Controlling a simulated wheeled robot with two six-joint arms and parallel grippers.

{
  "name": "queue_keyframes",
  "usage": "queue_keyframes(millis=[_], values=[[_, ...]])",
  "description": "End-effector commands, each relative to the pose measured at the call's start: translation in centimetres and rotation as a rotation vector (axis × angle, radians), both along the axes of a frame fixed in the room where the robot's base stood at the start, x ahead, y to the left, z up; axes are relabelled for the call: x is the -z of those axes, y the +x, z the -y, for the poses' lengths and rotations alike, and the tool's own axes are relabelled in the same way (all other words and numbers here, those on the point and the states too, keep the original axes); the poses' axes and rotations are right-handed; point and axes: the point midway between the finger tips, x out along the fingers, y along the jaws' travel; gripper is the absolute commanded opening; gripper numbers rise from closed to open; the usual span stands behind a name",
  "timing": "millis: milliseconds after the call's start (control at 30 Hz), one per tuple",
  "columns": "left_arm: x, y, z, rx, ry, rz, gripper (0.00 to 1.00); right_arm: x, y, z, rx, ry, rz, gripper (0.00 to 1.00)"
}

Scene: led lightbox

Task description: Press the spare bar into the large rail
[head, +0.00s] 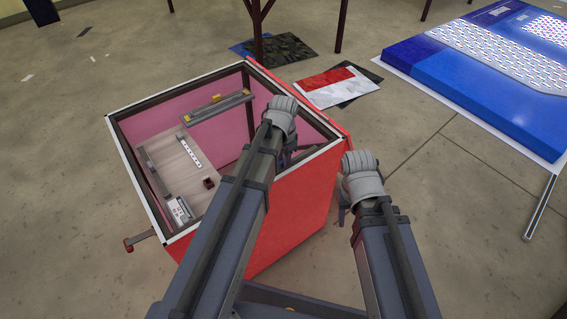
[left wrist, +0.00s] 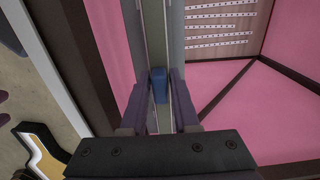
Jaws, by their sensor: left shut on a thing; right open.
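My left gripper (left wrist: 159,95) is shut on a small blue block (left wrist: 159,82) on a long, narrow pale strip, which looks like the spare bar (left wrist: 153,35). The bar lies along a grey rail-like strip (left wrist: 176,35), which may be the large rail; I cannot tell whether it is seated. In the head view my left gripper (head: 290,153) is over the right side of the open red box (head: 290,215), its fingers mostly hidden by the arm. My right gripper (head: 345,208) is open and empty outside the box, to its right.
The box has a white rim (head: 183,78) and pink inner walls. Inside are a wooden board (head: 180,150) with a white dotted strip (head: 189,152), and a grey rail with yellow ends (head: 217,107). A large blue panel (head: 480,80) lies on the floor at upper right.

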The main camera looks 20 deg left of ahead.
Motion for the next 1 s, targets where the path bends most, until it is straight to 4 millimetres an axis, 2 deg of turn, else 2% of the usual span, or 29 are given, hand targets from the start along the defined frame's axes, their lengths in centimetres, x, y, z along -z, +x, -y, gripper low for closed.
queue_keyframes(millis=[1000], values=[[2.6,0.0,0.0,0.0,0.0,0.0,0.0,2.6,0.0,0.0,0.0,0.0,0.0,0.5]])
